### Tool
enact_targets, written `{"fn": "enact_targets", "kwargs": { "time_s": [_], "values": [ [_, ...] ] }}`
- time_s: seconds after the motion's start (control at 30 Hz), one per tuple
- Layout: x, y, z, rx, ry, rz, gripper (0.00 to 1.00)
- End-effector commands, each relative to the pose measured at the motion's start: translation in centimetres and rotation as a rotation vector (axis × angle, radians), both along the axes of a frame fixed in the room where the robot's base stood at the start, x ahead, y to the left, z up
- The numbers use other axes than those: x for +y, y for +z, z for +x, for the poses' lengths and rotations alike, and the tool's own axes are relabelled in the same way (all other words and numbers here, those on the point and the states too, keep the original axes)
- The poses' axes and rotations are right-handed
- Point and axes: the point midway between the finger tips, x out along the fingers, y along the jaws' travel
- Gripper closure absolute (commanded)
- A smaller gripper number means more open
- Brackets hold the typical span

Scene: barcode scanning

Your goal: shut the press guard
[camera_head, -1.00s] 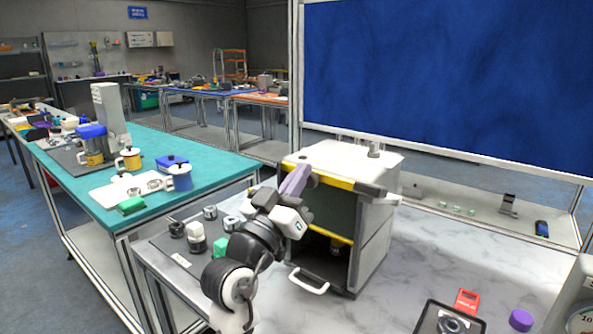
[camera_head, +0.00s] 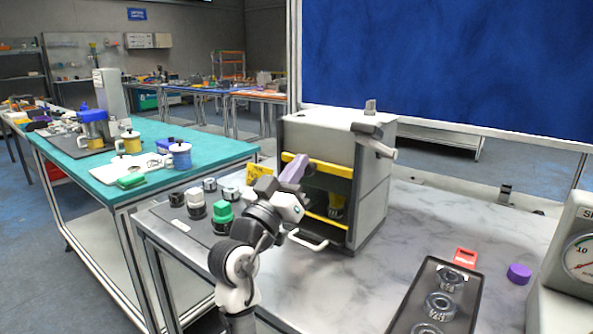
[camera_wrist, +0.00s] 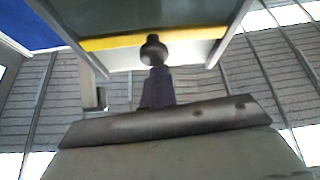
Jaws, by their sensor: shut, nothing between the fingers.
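The press (camera_head: 372,200) is a pale grey box on the marble-look bench. Its guard (camera_head: 320,165) has a yellow upper bar and a yellow lower bar, and sits part-way down the front. A dark gap shows beneath the lower bar. My gripper (camera_head: 304,164) is shut and empty, with its purple fingers at the left part of the upper bar. I cannot tell whether they touch it. In the wrist view, the yellow bar (camera_wrist: 200,36) runs across the top, ahead of my fingers (camera_wrist: 157,80), with a dark round knob-like shape in front of it.
A white handle (camera_head: 308,241) juts out low at the press front. A grey lever (camera_head: 378,150) sticks out at its upper right. Several small parts (camera_head: 196,206) stand left of my arm. A black tray (camera_head: 418,322) with bearings and a gauge (camera_head: 578,260) are at right.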

Motion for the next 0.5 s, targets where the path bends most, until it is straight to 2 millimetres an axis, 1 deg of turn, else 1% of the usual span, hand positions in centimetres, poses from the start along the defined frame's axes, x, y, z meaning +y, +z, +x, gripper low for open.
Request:
{"fn": "enact_targets", "kwargs": {
  "time_s": [0.03,0.2,0.3,0.5],
  "values": [
    [-0.1,-1.8,0.1,0.004,-0.002,0.001,1.00],
    [-0.1,-3.6,0.1,0.004,-0.002,0.001,1.00],
    [-0.1,-4.0,0.1,0.004,-0.001,0.002,1.00],
    [-0.1,-4.1,0.1,0.007,-0.001,0.002,1.00]
  ]
}}
